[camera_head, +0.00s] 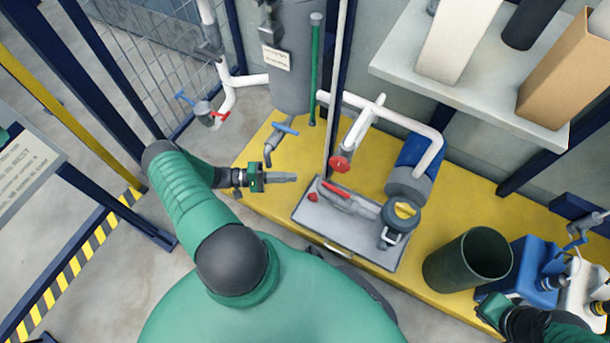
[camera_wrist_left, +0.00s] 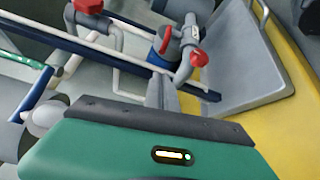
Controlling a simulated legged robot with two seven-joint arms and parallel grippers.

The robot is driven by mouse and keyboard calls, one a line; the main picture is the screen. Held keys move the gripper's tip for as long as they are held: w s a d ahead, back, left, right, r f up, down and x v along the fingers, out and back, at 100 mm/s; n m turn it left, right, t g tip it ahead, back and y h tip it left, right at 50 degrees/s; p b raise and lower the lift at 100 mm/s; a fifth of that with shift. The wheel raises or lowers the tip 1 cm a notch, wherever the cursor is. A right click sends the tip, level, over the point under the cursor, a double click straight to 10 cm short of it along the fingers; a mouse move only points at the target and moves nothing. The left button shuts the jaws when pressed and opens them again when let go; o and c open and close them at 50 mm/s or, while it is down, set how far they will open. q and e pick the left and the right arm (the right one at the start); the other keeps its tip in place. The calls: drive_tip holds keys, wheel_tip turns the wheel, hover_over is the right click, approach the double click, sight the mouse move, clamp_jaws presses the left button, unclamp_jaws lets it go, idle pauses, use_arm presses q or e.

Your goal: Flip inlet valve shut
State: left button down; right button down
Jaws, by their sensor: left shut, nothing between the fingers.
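Several valves show, and I cannot tell which is the inlet valve. A red-handled valve (camera_head: 340,163) sits on the white pipe before the blue pump. Another red handle (camera_head: 221,116) is on the left pipe. A blue handle (camera_head: 285,128) is on the grey tank's outlet. My left gripper (camera_head: 294,177) is shut and empty, just left of the tray and apart from the valves in the head view. In the left wrist view its fingers (camera_wrist_left: 160,92) point toward pipes with red handles (camera_wrist_left: 198,58). My right gripper (camera_head: 493,308) is partly visible at lower right; its fingers are unclear.
A grey tray (camera_head: 310,218) holds a red-handled tool. A thin upright post (camera_head: 338,80) and a shelf (camera_head: 470,95) limit room above.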

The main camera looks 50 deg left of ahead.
use_arm(q)
drive_tip(key=b+x, duration=0.2)
drive_tip(key=x, duration=0.7)
drive_tip(key=shift+d, duration=0.1)
